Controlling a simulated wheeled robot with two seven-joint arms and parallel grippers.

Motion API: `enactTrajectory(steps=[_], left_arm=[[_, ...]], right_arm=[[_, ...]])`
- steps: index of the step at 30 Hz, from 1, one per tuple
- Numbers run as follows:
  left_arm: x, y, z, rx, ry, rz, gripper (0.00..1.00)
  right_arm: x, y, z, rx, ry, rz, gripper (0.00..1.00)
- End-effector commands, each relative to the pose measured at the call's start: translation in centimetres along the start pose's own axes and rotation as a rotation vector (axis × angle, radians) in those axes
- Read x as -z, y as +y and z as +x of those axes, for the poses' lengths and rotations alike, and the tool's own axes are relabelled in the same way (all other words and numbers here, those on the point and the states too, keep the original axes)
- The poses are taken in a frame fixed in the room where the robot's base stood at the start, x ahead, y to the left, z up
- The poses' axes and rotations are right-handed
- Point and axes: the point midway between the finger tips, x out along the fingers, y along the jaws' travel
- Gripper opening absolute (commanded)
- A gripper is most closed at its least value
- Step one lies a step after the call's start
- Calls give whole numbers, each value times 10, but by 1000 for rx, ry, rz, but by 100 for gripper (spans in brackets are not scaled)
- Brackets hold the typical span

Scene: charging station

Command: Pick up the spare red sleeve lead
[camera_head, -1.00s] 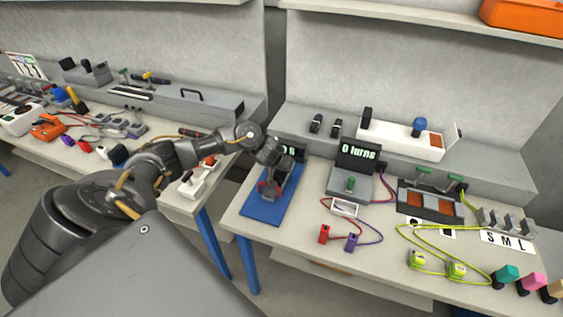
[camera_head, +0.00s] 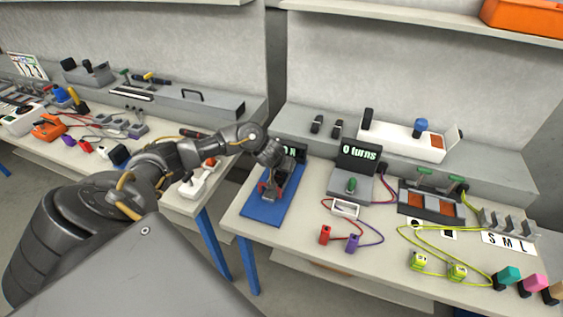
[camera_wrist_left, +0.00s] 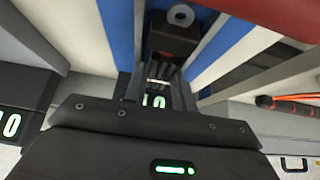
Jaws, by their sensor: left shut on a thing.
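My left gripper (camera_head: 270,188) is low over the blue mat (camera_head: 262,212) on the right-hand table. Most of the lead is hidden by the gripper and wrist. I cannot tell whether it touches the mat. My right gripper is not in view.
A turns display (camera_head: 358,154) stands right of the mat. A red plug (camera_head: 325,235) and a purple plug (camera_head: 352,243) lie in front, on thin leads. Yellow-green leads (camera_head: 430,238) lie farther right.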

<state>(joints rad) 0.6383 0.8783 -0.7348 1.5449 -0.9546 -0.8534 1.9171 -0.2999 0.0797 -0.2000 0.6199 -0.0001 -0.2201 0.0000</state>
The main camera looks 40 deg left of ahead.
Motion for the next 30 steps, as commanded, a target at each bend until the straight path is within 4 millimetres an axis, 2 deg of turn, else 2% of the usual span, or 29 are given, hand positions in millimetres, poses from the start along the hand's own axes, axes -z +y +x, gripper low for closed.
enactTrajectory(steps=[5,8,16,19,22,30], left_arm=[[8,1,-11,-3,2,0,4],[18,1,-26,-4,4,0,4],[13,10,-111,-4,4,6,4],[-5,15,-134,-4,1,8,4],[-17,18,-156,-2,1,7,4],[-40,24,-180,0,0,2,4]], right_arm=[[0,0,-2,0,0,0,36],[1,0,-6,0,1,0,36],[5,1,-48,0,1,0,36],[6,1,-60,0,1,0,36],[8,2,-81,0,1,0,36],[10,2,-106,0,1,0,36]])
